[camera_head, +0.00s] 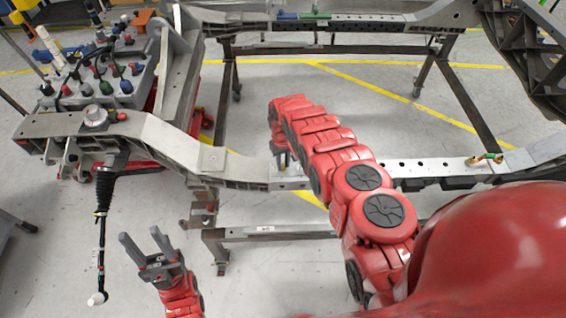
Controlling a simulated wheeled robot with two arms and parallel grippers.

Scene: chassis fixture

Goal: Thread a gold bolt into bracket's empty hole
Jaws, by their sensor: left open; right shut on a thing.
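My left gripper (145,240) is open and empty, with its two fingers pointing up over the floor at the lower left. My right arm reaches across the middle to the chassis rail, and my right gripper (282,158) points down there, just above a light metal plate with holes (290,184). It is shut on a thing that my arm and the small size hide. I cannot make out a gold bolt in it. I cannot tell whether this plate is the bracket, or which hole is empty. A small gold and green fitting (485,159) sits farther right on the rail.
The grey chassis frame (155,135) runs from left to right on a metal stand (270,232). A grey fixture with several coloured knobs (105,75) stands at the upper left. A black damper (103,195) hangs at the left. Floor (80,285) is clear around my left gripper.

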